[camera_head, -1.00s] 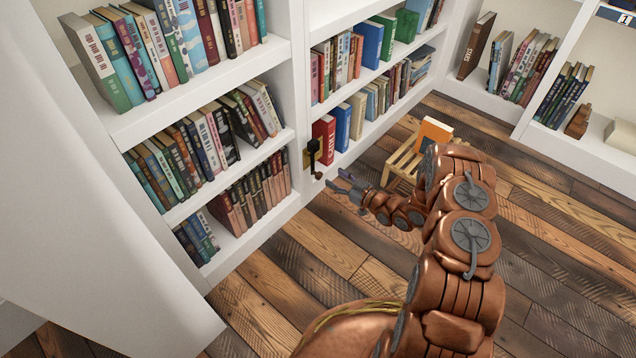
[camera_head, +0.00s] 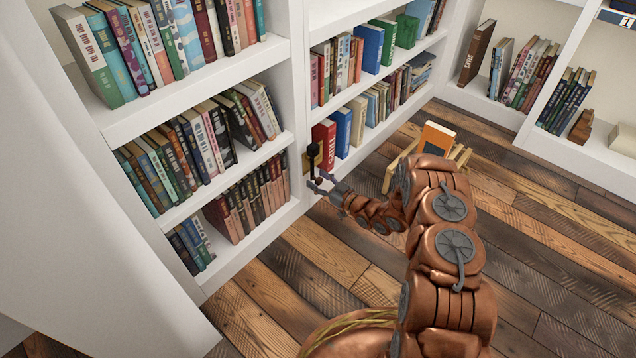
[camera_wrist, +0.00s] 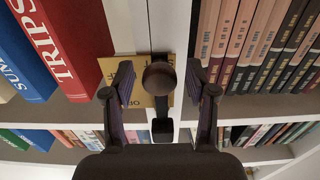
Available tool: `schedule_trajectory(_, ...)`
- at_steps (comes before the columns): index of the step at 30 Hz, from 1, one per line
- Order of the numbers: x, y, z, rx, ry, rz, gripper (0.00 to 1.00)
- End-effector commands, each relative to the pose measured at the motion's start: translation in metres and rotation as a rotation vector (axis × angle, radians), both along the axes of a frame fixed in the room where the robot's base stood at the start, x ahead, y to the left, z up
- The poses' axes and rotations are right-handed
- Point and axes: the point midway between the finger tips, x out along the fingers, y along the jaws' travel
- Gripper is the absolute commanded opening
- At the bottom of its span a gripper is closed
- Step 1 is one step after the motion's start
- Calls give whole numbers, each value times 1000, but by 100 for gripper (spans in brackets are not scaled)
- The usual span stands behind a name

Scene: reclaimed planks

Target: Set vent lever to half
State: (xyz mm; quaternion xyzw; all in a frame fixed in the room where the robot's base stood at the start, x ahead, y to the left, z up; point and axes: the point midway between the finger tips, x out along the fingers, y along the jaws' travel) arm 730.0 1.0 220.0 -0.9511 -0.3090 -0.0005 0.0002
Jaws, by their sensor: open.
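The vent lever (camera_head: 314,153) is a black arm with a dark round knob, mounted on a brass-yellow plate (camera_head: 306,164) on the white shelf upright. Its black part is higher and its knob lower in the head view. My gripper (camera_head: 321,181) is at the knob, its fingers open. In the wrist view, the knob (camera_wrist: 159,77) lies between the two fingertips of my gripper (camera_wrist: 161,84), with a gap on each side. The plate (camera_wrist: 108,68) behind carries lettering, partly hidden by a finger and the knob.
A red book (camera_head: 324,143) and blue books stand just right of the lever. Pink and dark books (camera_head: 250,200) fill the shelf to its left. A small wooden rack (camera_head: 396,172) with an orange book (camera_head: 437,138) stands on the plank floor, close to my arm.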

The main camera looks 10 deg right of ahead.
Motion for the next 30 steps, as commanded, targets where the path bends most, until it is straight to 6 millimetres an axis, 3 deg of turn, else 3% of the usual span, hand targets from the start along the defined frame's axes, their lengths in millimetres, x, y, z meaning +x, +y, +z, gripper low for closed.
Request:
schedule_trajectory(8,1,1,0,-1,1,0,57)
schedule_trajectory(24,1,1,0,-1,1,1,2)
schedule_trajectory(30,1,1,0,-1,2,1,0)
